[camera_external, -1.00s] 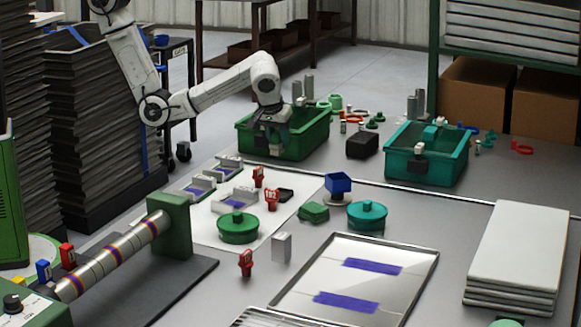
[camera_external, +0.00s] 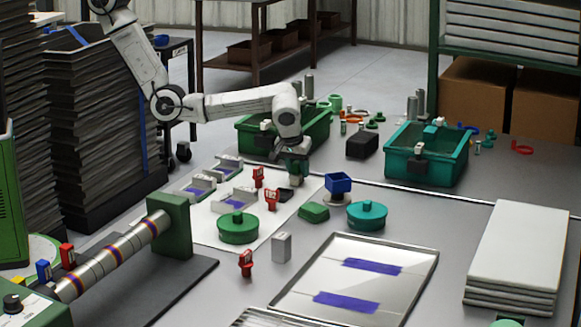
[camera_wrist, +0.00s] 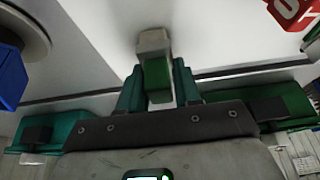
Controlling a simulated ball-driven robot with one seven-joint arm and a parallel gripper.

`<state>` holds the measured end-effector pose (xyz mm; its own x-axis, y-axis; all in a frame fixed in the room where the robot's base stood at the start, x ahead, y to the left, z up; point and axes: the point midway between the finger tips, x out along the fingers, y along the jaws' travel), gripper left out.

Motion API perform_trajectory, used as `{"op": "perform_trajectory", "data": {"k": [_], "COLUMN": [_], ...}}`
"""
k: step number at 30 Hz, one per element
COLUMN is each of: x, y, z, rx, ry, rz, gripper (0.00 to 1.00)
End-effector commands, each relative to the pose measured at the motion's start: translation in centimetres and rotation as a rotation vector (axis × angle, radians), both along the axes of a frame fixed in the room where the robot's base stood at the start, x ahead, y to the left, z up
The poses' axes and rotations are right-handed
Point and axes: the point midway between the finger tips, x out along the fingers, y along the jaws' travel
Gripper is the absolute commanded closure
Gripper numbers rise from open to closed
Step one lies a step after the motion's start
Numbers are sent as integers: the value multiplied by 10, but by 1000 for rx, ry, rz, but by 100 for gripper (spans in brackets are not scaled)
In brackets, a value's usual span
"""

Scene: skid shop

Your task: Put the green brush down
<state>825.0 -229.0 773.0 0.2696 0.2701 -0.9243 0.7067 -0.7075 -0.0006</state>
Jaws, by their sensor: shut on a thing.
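The brush shows a green body and a pale block-like part (camera_wrist: 153,42) past the fingertips. In the external view the brush is mostly hidden by the gripper. I cannot tell whether it touches the surface.
A blue box (camera_external: 339,184) on a round base and a green block (camera_external: 313,211) stand right of my gripper. Red tags (camera_external: 271,198) and a round green lidded pot (camera_external: 238,228) are nearer. A green bin (camera_external: 318,136) and a teal bin (camera_external: 440,165) stand behind.

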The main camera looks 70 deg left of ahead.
Motion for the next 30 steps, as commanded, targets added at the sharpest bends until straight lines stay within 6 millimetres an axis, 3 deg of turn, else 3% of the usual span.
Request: {"op": "perform_trajectory", "data": {"k": [6, 7, 15, 25, 30], "x": [0, 0, 0, 0, -7], "y": [0, 0, 0, -1, -8], "z": [-4, -4, -3, 4, 28], "rx": [0, 0, 0, 0, -1], "ry": [0, 0, 0, -1, -3], "rz": [0, 0, 0, 0, -1], "gripper": [97, 66, 41, 41, 41]}}
